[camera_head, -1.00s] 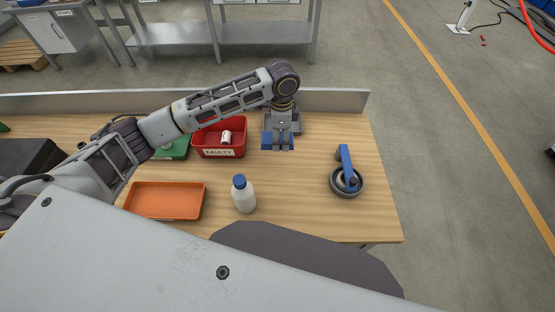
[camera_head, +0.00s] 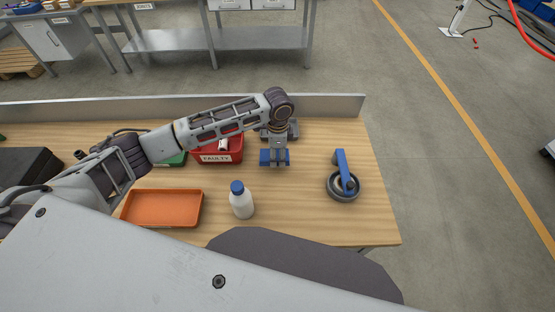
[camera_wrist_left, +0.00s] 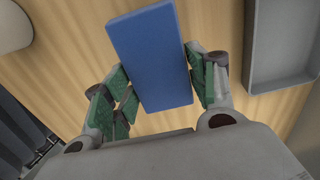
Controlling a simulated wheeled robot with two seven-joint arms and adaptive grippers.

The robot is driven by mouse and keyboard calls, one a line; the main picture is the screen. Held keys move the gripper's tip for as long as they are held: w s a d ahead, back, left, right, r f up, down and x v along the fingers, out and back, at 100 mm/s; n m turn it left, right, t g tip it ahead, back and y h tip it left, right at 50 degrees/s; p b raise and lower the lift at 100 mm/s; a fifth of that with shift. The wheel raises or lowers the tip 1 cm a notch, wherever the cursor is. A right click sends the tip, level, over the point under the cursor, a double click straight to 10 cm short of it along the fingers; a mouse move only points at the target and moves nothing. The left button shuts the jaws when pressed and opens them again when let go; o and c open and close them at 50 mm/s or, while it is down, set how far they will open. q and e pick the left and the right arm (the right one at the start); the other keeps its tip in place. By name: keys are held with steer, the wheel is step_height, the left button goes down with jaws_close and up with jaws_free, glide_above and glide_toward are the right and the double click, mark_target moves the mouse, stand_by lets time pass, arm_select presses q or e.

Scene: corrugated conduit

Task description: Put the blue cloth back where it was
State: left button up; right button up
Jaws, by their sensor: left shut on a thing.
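The blue cloth (camera_wrist_left: 150,50) looks like a flat blue slab in the left wrist view. It lies between the green-padded fingers of my left gripper (camera_wrist_left: 158,75), which are shut on it. In the head view my left gripper (camera_head: 275,159) points down over the back middle of the wooden table, and the cloth (camera_head: 265,158) shows at its fingertips. I cannot tell whether the cloth touches the table. My right gripper is not in view.
A grey tray (camera_wrist_left: 252,70) is close beside the gripper. A red bin (camera_head: 218,158) marked FAULTY, holding a white item, stands to its left. Table is clear between bottle and caster.

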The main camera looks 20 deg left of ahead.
mark_target(278, 160)
arm_select(q)
steer(key=shift+f, duration=1.85)
steer(key=shift+f, duration=0.15)
steer(key=o, duration=1)
steer(key=shift+r+b, duration=0.4)
steer(key=shift+r, duration=5.75)
